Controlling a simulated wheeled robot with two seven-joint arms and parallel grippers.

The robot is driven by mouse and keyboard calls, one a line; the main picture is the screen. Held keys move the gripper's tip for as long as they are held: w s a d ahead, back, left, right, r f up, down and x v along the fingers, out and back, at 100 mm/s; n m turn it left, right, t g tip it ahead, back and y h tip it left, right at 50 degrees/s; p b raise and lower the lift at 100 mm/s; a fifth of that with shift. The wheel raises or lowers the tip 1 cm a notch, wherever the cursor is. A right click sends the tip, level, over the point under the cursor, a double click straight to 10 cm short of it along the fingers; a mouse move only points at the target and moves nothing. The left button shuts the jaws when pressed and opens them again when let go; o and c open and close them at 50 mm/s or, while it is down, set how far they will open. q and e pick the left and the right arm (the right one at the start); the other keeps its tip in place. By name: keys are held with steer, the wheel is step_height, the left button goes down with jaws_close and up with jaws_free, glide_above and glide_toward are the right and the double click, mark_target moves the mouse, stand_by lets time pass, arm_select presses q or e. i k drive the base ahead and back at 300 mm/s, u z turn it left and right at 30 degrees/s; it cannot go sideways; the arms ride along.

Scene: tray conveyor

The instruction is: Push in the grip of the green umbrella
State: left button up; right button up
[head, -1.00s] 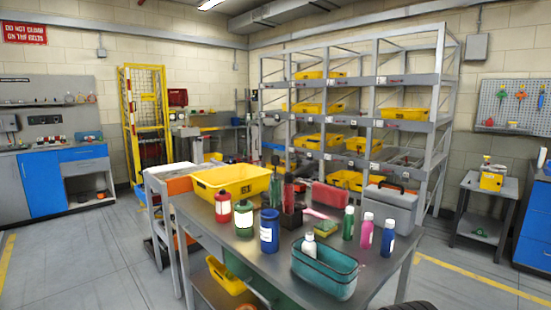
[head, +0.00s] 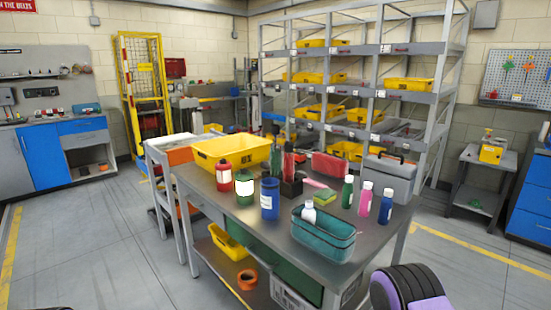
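I cannot make out a green umbrella or its grip for certain in the head view. A dark holder (head: 291,187) on the metal table holds upright items, among them red and green ones too small to identify. No gripper fingers show. A black ribbed part with purple sides (head: 410,290) stands at the lower right edge, probably part of my own right arm.
The metal table (head: 240,206) bears a yellow bin (head: 230,152), several bottles, a teal basket (head: 324,235) and a grey toolbox (head: 390,177). An orange tape roll (head: 247,279) lies on its lower shelf. Open floor (head: 90,240) lies left; shelving (head: 375,95) stands behind.

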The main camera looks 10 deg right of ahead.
mark_target(274, 129)
steer(key=k, duration=1)
steer(key=u, duration=1.35)
steer(key=i, duration=2.6)
steer(key=z, duration=1.2)
steer(key=i, duration=0.75)
steer(key=z, duration=0.95)
